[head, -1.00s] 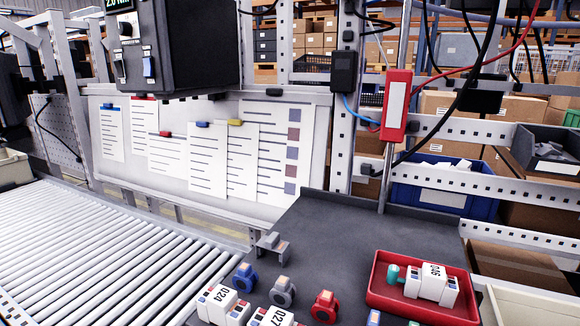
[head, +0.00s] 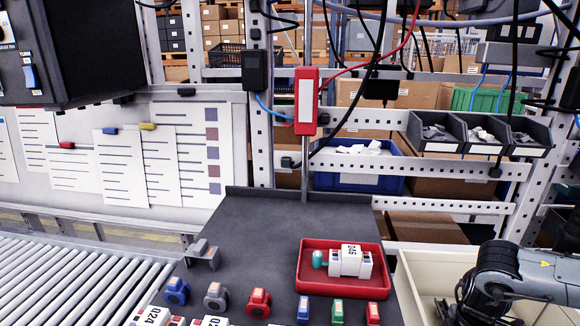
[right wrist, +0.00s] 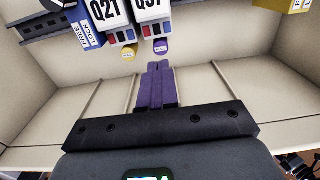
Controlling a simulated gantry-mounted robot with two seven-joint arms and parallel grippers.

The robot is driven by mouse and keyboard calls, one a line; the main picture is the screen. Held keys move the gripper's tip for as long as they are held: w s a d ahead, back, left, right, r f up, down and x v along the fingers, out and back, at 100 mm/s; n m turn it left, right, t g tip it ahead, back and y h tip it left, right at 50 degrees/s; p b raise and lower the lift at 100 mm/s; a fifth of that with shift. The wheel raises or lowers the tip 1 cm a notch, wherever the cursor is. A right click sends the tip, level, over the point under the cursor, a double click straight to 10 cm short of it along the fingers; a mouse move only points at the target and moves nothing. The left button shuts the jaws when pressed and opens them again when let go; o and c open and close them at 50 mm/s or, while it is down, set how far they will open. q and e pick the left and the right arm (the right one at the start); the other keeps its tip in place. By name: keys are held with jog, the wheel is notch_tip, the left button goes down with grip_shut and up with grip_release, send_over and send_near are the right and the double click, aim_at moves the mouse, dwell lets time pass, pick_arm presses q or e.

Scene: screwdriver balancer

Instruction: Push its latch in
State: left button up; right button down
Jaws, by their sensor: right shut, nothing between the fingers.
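In the right wrist view my right gripper (right wrist: 158,68) is shut and empty, its two purple fingers together. They point at two white modules marked Q21 (right wrist: 107,12) and Q37 (right wrist: 153,10). A purple round part (right wrist: 160,46) at the lower end of Q37 is just ahead of the fingertips; I cannot tell if they touch. A yellow round part (right wrist: 100,52) is below Q21. A blue part (right wrist: 82,28) with lettering is left of Q21. I cannot make out which part is a latch. My left gripper is not in view.
In the head view a red tray (head: 345,290) holds a white module (head: 350,260) with a teal plug. Several coloured plugs and white modules lie on the dark bench (head: 255,225). My right arm reaches over a beige bin (head: 412,285). A roller conveyor (head: 60,280) runs left.

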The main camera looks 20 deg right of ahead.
notch_tip(320, 180, up, 13)
jog(key=p, duration=0.8)
jog(key=shift+w+f, duration=0.15)
